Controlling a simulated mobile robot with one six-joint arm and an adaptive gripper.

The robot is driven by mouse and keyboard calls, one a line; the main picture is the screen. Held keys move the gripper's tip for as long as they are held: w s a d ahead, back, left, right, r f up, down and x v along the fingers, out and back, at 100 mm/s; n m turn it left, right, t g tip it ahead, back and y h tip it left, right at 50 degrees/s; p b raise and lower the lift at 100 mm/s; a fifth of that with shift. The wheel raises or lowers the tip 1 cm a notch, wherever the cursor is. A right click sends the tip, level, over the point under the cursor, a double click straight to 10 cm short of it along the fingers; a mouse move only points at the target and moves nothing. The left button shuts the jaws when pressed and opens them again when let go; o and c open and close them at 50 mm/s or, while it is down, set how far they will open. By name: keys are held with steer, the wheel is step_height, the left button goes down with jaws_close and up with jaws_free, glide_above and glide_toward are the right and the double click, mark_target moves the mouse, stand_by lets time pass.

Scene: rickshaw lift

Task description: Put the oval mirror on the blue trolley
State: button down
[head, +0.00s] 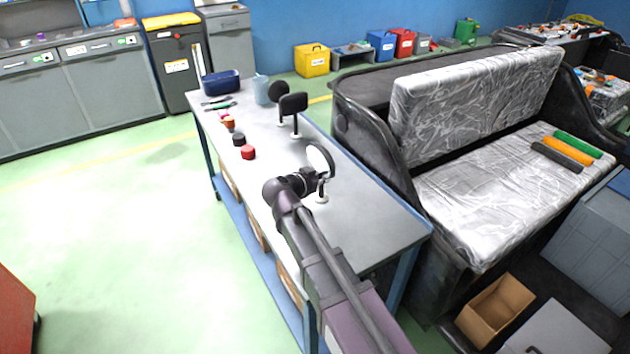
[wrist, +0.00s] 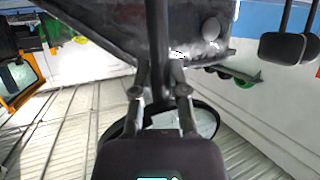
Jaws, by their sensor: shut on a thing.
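The oval mirror (head: 320,159) has a pale face, a black rim and a short stem with a small light foot. It is upright over the grey top of the blue-framed bench (head: 375,220); I cannot tell whether its foot touches the top. My gripper (head: 321,180) is shut on the mirror's stem, below the face. In the wrist view, my fingers (wrist: 160,92) close around the dark stem, and the oval mirror (wrist: 205,121) is partly hidden behind my gripper. I cannot tell for certain whether this bench is the blue trolley.
A rectangular mirror (head: 293,103) and a round dark mirror (head: 278,91) stand farther back on the bench. Red and dark small parts (head: 248,152), a blue-grey cup (head: 261,89) and a navy bin (head: 221,83) are there too. A plastic-wrapped seat (head: 470,210) stands close on the right.

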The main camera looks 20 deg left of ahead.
mark_target(319, 171)
steer(key=shift+w+a+f, duration=0.1)
steer(key=shift+w+a, duration=0.25)
steer(key=shift+w, duration=0.25)
steer(key=shift+w+a, duration=0.3)
steer(key=shift+w, duration=0.25)
steer(key=shift+w, duration=0.1)
steer(key=shift+w+a, duration=0.2)
steer(key=shift+w, duration=0.05)
steer(key=shift+w+a+f+b, duration=0.1)
steer(key=shift+w+f+b, duration=0.1)
steer(key=shift+f+b, duration=1.7)
steer(key=shift+f, duration=0.1)
steer(key=c, duration=0.6)
jaws_free()
steer(key=shift+c, duration=0.2)
steer(key=shift+r, duration=0.25)
